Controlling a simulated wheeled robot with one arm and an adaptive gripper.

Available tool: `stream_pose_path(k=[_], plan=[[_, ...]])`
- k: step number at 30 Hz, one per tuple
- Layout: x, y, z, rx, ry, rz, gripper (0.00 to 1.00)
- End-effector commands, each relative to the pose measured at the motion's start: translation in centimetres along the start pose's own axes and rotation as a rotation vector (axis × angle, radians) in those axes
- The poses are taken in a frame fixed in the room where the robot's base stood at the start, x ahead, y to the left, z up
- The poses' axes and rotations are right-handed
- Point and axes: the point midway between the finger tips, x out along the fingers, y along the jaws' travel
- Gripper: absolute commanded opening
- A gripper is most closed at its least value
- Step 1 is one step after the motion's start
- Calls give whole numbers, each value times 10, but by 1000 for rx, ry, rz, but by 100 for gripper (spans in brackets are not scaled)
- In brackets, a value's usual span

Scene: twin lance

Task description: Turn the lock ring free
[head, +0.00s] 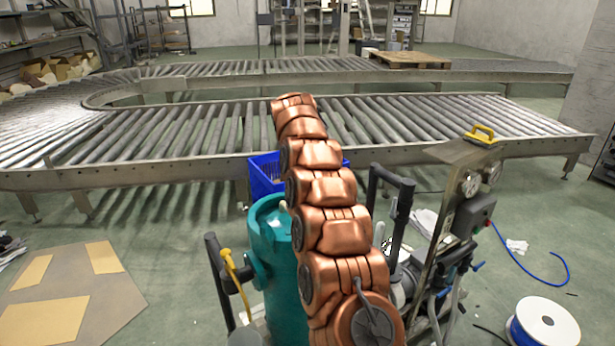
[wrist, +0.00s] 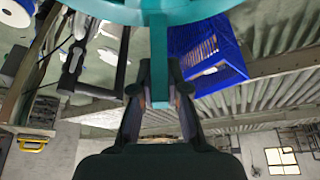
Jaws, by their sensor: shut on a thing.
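A teal cylinder (head: 272,270) stands upright on the floor behind and left of my copper arm in the head view. In the wrist view a curved teal rim (wrist: 115,12), which looks like the lock ring, crosses the top edge. A straight teal bar (wrist: 158,50) reaches from it to my gripper (wrist: 159,92). The dark fingers are shut on the end of this bar, one on each side. My arm hides the gripper in the head view. Whether the ring is turned or loose cannot be told.
A blue crate (head: 265,172) stands behind the cylinder, also in the wrist view (wrist: 208,50). A gauge panel (head: 462,205) with black handles stands close at right. A roller conveyor (head: 130,175) crosses behind. A cable spool (head: 543,325) and blue hose lie right; flat cardboard left.

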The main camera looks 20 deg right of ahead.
Motion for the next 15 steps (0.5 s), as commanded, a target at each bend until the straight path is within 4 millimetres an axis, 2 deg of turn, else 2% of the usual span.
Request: stream_pose_path(k=[4, 5, 6, 12, 15], plan=[[1, -1, 2, -1, -2, 0, 0], [1, -1, 2, -1, -2, 0, 15], [1, -1, 2, -1, -3, 0, 19], [1, 0, 0, 1, -2, 1, 40], [0, 0, 0, 1, -1, 1, 40]])
